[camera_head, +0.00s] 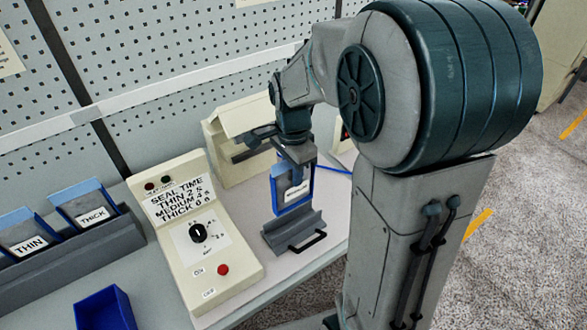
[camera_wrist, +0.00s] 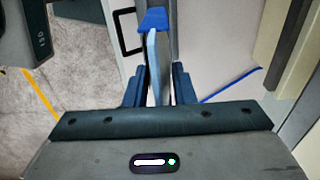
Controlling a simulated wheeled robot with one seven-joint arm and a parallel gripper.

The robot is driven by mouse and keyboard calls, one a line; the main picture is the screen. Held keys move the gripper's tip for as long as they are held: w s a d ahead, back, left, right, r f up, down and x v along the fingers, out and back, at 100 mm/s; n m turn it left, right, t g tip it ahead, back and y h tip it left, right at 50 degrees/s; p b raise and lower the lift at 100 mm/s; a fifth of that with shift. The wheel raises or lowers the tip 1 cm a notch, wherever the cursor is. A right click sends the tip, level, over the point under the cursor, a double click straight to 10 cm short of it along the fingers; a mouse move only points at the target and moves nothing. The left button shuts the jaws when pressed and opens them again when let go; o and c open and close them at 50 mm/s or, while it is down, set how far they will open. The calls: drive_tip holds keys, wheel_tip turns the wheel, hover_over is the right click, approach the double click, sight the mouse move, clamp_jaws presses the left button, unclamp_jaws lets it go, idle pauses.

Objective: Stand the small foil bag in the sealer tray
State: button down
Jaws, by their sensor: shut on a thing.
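My gripper (camera_head: 297,162) is shut on a small foil bag (camera_head: 291,190), a pale blue pouch with darker blue edges and a white label too small to read. The bag hangs upright below my gripper. In the wrist view the bag (camera_wrist: 153,50) is seen edge-on between both jaws (camera_wrist: 157,88). The grey sealer tray (camera_head: 285,238), with a black handle, lies just below and in front of the bag. The bag's lower edge is close to the tray's back; I cannot tell whether they touch.
A cream control box (camera_head: 198,240) with a dial and red button stands left of the tray. A cream sealer housing (camera_head: 235,140) is behind. A grey rack (camera_head: 85,245) holds THIN and THICK bags. A blue bin (camera_head: 104,310) sits at front left. A blue cord (camera_head: 332,170) runs right.

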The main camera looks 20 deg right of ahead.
sight(293, 199)
drive_tip(key=shift+f+b, duration=1.6)
drive_tip(key=shift+f, duration=0.8)
drive_tip(key=shift+f+b, duration=2.15)
drive_tip(key=shift+f, duration=0.65)
drive_tip(key=c, duration=1.1)
unclamp_jaws()
drive_tip(key=shift+c, duration=0.2)
wheel_tip(293, 199, up, 14)
drive_tip(key=shift+f, duration=0.1)
drive_tip(key=s+f+n+t, duration=0.1)
drive_tip(key=s+f+n, duration=0.2)
drive_tip(key=s+n, duration=0.4)
drive_tip(key=s+f+n+t, duration=0.2)
drive_tip(key=s+f+n, duration=0.1)
drive_tip(key=s+n, duration=0.4)
drive_tip(key=shift+s+f+n, duration=0.15)
drive_tip(key=shift+s+n, duration=0.05)
drive_tip(key=shift+n, duration=0.1)
